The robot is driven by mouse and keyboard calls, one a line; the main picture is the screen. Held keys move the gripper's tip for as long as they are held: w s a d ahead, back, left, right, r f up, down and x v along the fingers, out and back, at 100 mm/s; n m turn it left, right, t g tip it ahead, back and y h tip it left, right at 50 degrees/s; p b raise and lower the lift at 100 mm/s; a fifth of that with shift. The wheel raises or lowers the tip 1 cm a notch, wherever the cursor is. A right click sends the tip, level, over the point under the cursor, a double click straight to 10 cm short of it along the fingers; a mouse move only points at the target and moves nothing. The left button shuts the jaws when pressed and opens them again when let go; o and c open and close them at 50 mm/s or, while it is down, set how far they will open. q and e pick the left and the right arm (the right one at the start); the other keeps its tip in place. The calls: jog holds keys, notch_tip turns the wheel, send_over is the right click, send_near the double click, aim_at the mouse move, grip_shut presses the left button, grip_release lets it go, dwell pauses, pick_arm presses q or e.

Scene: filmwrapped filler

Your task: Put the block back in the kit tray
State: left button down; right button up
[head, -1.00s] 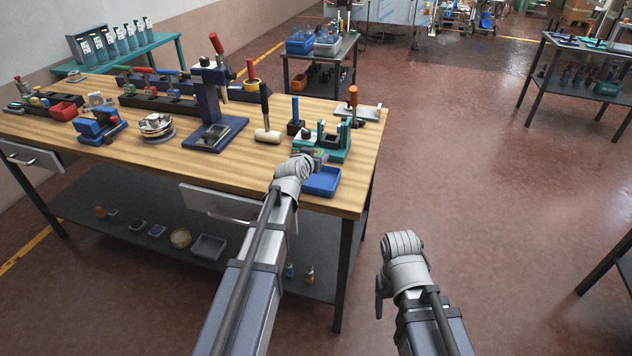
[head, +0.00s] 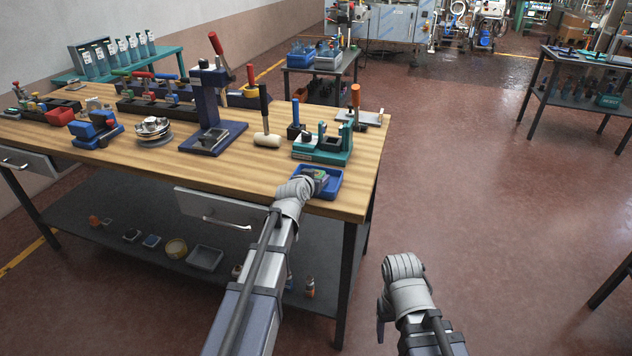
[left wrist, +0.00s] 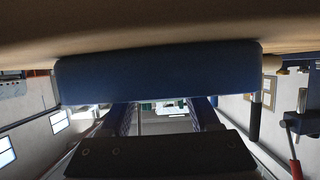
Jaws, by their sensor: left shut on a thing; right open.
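The blue kit tray (head: 327,189) lies near the front right corner of the wooden bench. My left gripper (head: 314,179) reaches over its near left side and is shut on the block (head: 320,175). The block shows only as a small greenish piece at the gripper's tip, low at the tray; whether it touches the floor of the tray cannot be told. In the left wrist view the tray's blue wall (left wrist: 160,75) fills the middle, and the block is not clearly visible. My right gripper (head: 382,315) is open, off the bench, with its fingers mostly hidden.
A green fixture (head: 322,148) stands right behind the tray. A mallet (head: 266,139) and a dark blue press (head: 212,136) stand to the left. The bench's wooden top (head: 250,178) is clear in front of them. Open floor lies to the right.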

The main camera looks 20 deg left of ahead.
pick_arm(q)
jog(key=c, duration=0.6)
grip_release()
jog(key=shift+f, duration=0.15)
jog(key=o, duration=0.5)
jog(key=shift+r, duration=0.3)
jog(key=p+v, duration=0.4)
jog(key=v, duration=0.8)
jog(key=shift+p, duration=0.3)
